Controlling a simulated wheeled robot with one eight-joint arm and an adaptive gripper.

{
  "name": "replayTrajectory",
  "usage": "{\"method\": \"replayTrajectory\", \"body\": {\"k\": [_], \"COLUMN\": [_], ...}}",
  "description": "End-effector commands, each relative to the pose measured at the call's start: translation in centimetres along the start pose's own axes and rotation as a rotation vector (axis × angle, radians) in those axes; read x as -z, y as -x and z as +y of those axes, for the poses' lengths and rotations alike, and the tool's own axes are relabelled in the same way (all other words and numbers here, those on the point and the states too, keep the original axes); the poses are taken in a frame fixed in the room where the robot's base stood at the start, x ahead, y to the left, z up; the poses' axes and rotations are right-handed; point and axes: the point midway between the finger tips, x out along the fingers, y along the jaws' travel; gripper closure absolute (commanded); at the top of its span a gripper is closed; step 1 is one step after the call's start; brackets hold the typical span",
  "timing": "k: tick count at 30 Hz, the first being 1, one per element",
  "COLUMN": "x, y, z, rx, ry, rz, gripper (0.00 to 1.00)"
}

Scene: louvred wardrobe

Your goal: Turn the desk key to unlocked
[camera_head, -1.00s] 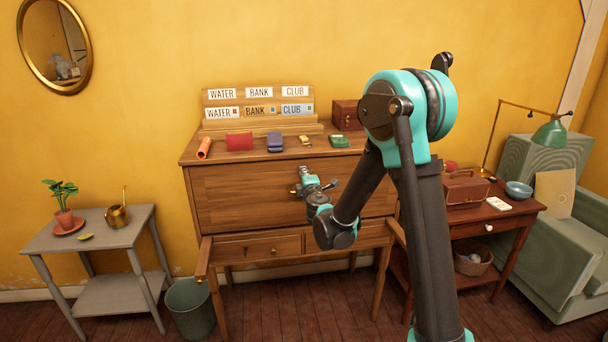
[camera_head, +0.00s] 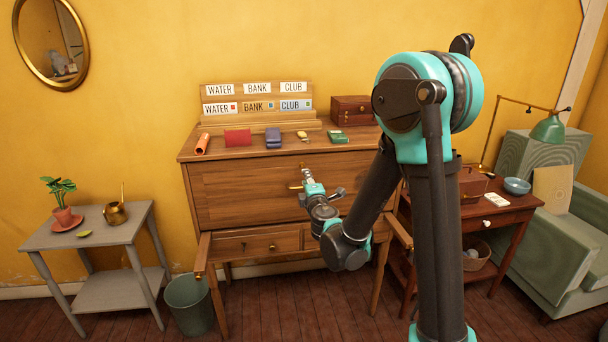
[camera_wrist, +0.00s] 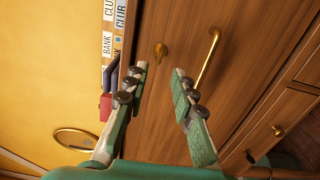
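The desk (camera_head: 230,195) is a wooden bureau with its front panel shut. In the wrist view, the brass desk key (camera_wrist: 160,50) sits in the panel, beside a long brass handle (camera_wrist: 208,60). My gripper (camera_wrist: 160,70) is open and empty, its two fingers pointing at the panel. The key shows beyond the gap between the fingertips, apart from them. In the head view my gripper (camera_head: 308,175) is in front of the upper middle of the panel and partly covers the lock area. I cannot tell which way the key is turned.
On the desk top are an orange roll (camera_head: 202,143), a red wallet (camera_head: 238,138), a blue item (camera_head: 273,138), a green item (camera_head: 337,136) and a wooden box (camera_head: 352,110). A grey side table (camera_head: 90,235) stands left, a red-brown table (camera_head: 500,222) right.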

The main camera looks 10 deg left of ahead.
Motion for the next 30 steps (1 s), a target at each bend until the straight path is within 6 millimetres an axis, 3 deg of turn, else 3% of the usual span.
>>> {"method": "replayTrajectory", "body": {"k": [7,21,23,25,30], "x": [0.1,-0.7,-2.2,-5.0,-14.8], "y": [3.0,3.6,3.9,4.6,9.2], "z": [0.0,0.1,0.1,0.1,-1.6], "rx": [0.0,0.005,0.015,0.037,0.137], "ry": [0.0,-0.017,-0.051,-0.121,-0.405], "rz": [0.0,-0.017,-0.053,-0.122,-0.398], "gripper": [0.74,0.74,0.74,0.74,0.74]}}
